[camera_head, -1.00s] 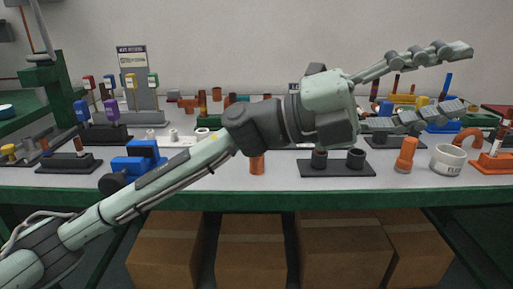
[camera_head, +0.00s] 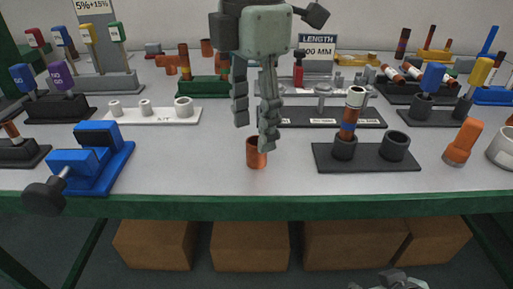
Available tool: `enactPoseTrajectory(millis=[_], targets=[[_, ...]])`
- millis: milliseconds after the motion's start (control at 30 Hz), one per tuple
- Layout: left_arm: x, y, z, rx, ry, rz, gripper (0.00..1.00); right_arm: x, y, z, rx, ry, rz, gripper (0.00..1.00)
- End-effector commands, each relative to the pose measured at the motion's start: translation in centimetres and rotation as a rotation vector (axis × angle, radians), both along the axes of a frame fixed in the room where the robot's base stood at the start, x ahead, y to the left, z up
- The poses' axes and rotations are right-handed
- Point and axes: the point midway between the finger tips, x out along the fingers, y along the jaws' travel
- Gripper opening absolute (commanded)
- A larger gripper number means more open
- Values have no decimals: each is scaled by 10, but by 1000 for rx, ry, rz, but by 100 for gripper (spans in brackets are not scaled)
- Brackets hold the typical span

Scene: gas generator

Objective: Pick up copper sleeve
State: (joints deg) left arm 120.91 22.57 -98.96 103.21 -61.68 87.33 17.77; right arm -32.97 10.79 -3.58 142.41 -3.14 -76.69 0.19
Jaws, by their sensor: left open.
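The left-hand finger ends above and to the left of the sleeve. I cannot tell whether the fingers touch it.
A blue vise (camera_head: 94,160) stands to the left. A dark two-socket stand (camera_head: 366,158), holding a banded tube (camera_head: 349,118), is to the right. A white tray (camera_head: 160,117) with rings lies behind left. An orange fitting (camera_head: 463,143) stands far right. Table front is clear around the sleeve.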

Motion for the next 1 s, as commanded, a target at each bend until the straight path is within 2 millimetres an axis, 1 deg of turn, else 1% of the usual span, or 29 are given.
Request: enactPoseTrajectory(millis=[200, 300, 400, 567, 600, 933, 967, 1000], targets=[[3, -4, -33, 0, 2, -2, 52, -4, -3, -2, -6, 20, -7, 46], [3, -4, -44, -2, 3, -2, 52, -3, -2, -1, -4, 14, -5, 46], [3, -4, -48, -2, 1, -2, 52, -2, -2, -1, -4, 12, -5, 46], [3, -5, -48, -2, 1, -2, 52, -2, -2, -1, -3, 11, -4, 46], [3, -5, -48, -2, 1, -2, 50, -2, -2, -1, -3, 11, -4, 46], [3, -5, -47, -3, 2, -2, 10, -2, -2, -1, -3, 12, -3, 46], [3, -5, -47, -3, 2, -2, 6, -2, -2, -1, -3, 12, -3, 46], [3, -5, -47, -3, 2, -2, 6, -2, -2, -1, -3, 12, -3, 46]])
